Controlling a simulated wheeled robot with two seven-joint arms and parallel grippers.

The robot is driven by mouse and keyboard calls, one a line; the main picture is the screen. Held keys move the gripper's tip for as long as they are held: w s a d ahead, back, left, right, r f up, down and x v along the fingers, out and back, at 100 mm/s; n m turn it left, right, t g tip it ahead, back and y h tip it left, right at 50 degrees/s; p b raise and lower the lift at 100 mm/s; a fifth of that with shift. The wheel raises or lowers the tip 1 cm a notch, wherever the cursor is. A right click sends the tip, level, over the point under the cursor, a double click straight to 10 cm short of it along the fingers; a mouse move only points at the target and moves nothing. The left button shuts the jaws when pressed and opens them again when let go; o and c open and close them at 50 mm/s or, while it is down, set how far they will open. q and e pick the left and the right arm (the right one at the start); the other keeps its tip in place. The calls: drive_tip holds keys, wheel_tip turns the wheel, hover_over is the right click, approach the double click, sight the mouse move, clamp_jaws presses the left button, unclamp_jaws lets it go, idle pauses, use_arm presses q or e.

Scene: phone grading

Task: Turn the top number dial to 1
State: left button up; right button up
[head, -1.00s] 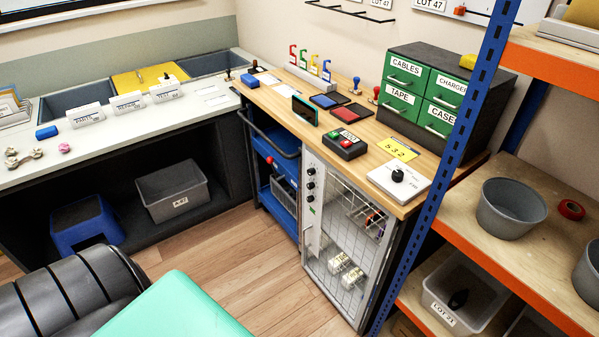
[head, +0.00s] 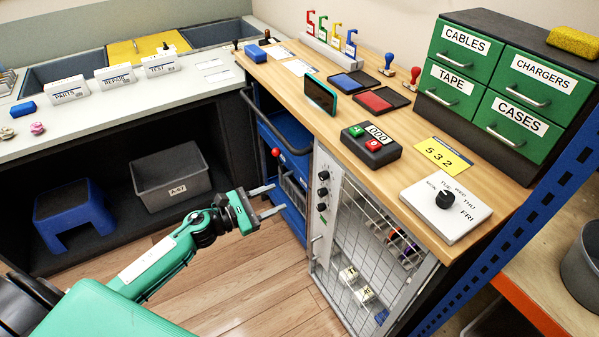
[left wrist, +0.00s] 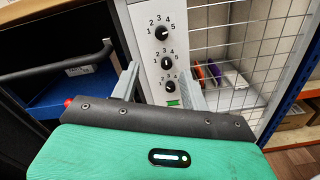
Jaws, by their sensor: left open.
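The cabinet's narrow grey panel carries three black number dials in a column. The top number dial (head: 324,175) also shows in the left wrist view (left wrist: 161,33), with 1 to 5 printed around it. A pale mark on it seems to point to the upper right; its exact number is too small to be sure. The middle dial (left wrist: 167,62) and bottom dial (left wrist: 170,87) are below it. My left gripper (head: 279,198) is open and empty, left of the panel and apart from the dials. In the left wrist view its fingers (left wrist: 159,70) spread below the top dial. My right gripper is out of view.
The wire mesh door (head: 370,250) is right of the panel. A blue cart (head: 285,170) with a dark handle bar (head: 262,125) stands left of it. The wooden worktop (head: 300,125) overhangs above, holding a white day dial board (head: 446,208). Open floor lies below my gripper.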

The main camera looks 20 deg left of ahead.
sight(320, 177)
use_arm(q)
drive_tip(key=shift+m, duration=0.6)
drive_tip(key=p+x, duration=0.1)
drive_tip(key=x, duration=0.3)
drive_tip(key=r+p+x, duration=0.1)
drive_tip(key=x, duration=0.4)
drive_tip(key=p+x, duration=0.1)
drive_tip(key=x, duration=0.3)
drive_tip(key=shift+w+d+r, duration=0.2)
drive_tip(key=shift+d, duration=0.25)
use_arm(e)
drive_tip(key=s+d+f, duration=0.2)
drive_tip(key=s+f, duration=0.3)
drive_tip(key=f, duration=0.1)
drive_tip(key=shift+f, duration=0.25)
use_arm(q)
drive_tip(key=c, duration=1)
